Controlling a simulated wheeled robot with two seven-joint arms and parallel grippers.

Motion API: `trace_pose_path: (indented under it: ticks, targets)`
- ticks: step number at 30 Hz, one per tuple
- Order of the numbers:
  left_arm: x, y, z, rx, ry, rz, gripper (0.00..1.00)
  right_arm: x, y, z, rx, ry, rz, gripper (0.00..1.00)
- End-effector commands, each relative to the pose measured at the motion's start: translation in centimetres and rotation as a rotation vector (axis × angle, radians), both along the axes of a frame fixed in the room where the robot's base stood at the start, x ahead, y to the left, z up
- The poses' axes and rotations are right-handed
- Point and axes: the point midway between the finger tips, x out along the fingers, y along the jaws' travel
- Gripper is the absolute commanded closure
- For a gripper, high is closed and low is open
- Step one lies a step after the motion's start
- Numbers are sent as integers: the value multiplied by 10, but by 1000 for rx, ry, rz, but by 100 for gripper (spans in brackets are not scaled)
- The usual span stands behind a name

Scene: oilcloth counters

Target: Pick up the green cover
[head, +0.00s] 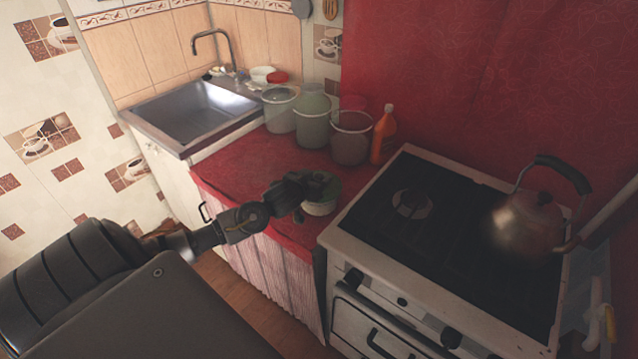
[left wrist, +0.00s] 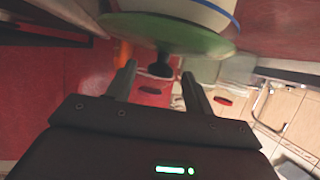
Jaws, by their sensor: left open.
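The green cover (head: 326,187) lies on a small pot (head: 322,208) on the red counter, and my gripper partly hides it in the head view. In the left wrist view the green cover (left wrist: 175,38) appears as a flat disc with a dark knob (left wrist: 161,62), against a white pot with a blue stripe (left wrist: 200,10). My left gripper (head: 303,188) is at the cover's near left side. Its fingers are open in the left wrist view (left wrist: 159,70), with the knob showing between the tips; I cannot tell whether they touch it. My right gripper is not in view.
Several translucent buckets (head: 312,118) and an orange bottle (head: 384,134) stand behind the pot. The stove (head: 365,215) with a kettle (head: 528,222) is close on the right. A sink (head: 195,112) is at the back left. The counter left of the pot is clear.

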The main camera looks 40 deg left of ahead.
Motion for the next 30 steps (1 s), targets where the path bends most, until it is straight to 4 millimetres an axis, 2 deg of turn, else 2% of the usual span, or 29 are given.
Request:
trace_pose_path:
  ticks: [3, 10, 21, 30]
  targets:
    - [7, 1, -3, 0, 0, 0, 48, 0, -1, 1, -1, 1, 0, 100]
    - [7, 1, -4, 0, 0, -1, 49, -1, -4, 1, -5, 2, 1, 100]
    - [7, 1, -3, 0, 0, 0, 97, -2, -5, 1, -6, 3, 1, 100]
    - [7, 2, 0, 0, -1, 0, 99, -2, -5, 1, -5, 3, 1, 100]
